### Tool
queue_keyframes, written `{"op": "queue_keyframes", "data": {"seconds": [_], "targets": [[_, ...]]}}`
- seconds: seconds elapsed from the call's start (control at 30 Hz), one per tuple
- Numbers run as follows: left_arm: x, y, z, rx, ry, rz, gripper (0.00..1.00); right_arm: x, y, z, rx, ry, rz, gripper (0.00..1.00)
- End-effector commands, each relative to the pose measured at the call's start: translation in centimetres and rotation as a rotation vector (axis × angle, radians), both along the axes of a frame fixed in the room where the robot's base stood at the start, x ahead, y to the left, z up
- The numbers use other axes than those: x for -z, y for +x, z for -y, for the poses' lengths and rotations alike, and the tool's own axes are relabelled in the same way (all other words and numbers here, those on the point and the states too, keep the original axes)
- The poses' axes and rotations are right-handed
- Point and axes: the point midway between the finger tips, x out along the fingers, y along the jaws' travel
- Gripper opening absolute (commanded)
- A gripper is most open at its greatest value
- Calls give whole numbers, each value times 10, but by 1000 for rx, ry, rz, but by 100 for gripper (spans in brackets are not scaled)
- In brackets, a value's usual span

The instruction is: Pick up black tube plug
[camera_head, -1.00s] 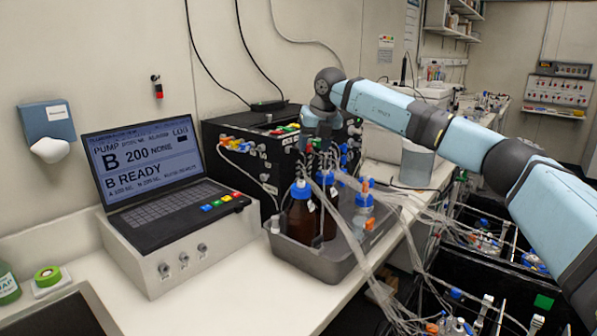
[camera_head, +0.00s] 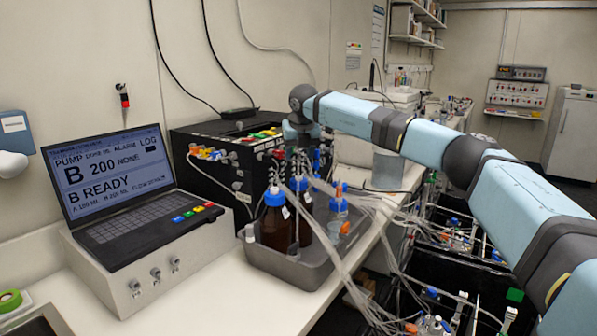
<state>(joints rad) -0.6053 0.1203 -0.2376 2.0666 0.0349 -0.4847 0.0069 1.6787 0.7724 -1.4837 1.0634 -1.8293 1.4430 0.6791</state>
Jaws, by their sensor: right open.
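My right arm reaches in from the right, and its gripper (camera_head: 292,152) points down just in front of the front panel of the black pump box (camera_head: 212,172). The gripper is open; its fingertips are small and partly lost among tubes and fittings. I cannot make out a black tube plug for certain; dark fittings near the gripper blend with the black panel. Coloured connectors (camera_head: 207,153) line the panel's upper left edge. Clear tubes run from the panel area to the bottles below. My left gripper is not in view.
A grey tray (camera_head: 290,275) holds brown bottles with blue caps (camera_head: 273,222) and a clear bottle (camera_head: 338,222) below the gripper. A laptop-like controller (camera_head: 140,215) stands at left. Loose tubes (camera_head: 345,275) hang over the bench's right edge.

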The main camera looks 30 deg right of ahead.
Motion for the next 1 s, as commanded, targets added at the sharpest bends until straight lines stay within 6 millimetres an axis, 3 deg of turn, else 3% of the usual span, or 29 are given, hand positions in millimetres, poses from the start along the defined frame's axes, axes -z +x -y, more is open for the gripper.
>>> {"op": "queue_keyframes", "data": {"seconds": [0.3, 0.53, 0.77, 1.0], "targets": [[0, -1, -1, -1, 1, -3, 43, 42, 10, 6, 1, 0, -2, 53], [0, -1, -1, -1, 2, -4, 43, 44, 11, 7, 1, 1, -1, 53], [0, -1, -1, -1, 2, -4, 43, 44, 11, 7, 1, 1, -1, 0], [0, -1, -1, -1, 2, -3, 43, 44, 11, 7, 1, 1, -1, 0]]}}
